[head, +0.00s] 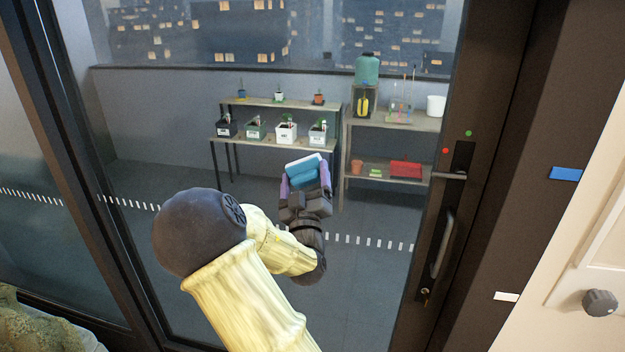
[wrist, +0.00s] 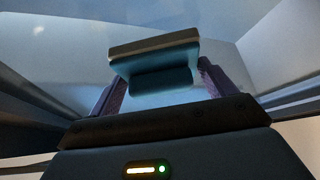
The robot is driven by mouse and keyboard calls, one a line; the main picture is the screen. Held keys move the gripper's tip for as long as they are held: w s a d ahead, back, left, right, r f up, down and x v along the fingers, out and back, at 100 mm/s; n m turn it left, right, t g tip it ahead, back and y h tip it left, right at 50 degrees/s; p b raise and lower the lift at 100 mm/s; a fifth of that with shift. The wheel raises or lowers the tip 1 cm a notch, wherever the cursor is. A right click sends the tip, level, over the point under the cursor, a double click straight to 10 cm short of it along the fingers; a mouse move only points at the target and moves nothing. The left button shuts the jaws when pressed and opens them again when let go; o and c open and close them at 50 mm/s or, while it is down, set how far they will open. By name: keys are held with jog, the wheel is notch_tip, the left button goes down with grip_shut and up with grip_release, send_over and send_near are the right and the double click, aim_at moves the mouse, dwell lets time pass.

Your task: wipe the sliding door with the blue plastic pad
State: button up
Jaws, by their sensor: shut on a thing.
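The blue plastic pad (head: 303,172) is held in my gripper (head: 307,182), in front of the glass of the sliding door (head: 380,280) in the head view. The gripper's purple fingers are shut on the pad's two sides. In the wrist view the pad (wrist: 155,62) sits between the fingers of my gripper (wrist: 160,85), with a pale edge at its top. I cannot tell whether the pad touches the glass. The door has a dark frame with a lever handle (head: 449,176) and a pull handle (head: 444,243) at the right.
Through the glass, shelves (head: 280,104) hold plants, boxes and a green water container (head: 367,69). A row of white dashes (head: 345,239) crosses the glass. A greenish textured object (head: 35,325) is at lower left.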

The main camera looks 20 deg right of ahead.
aim_at(287, 170)
jog(key=shift+w+a, duration=0.15)
jog(key=shift+a, duration=0.1)
jog(key=shift+w+a, duration=1.1)
jog(key=shift+a, duration=0.3)
jog(key=shift+a, duration=0.1)
jog(key=shift+w+a, duration=0.55)
jog(key=shift+a, duration=0.2)
jog(key=shift+w+a, duration=0.5)
jog(key=shift+a, duration=0.2)
jog(key=shift+w+a, duration=1.1)
jog(key=shift+a, duration=0.3)
jog(key=shift+s, duration=0.1)
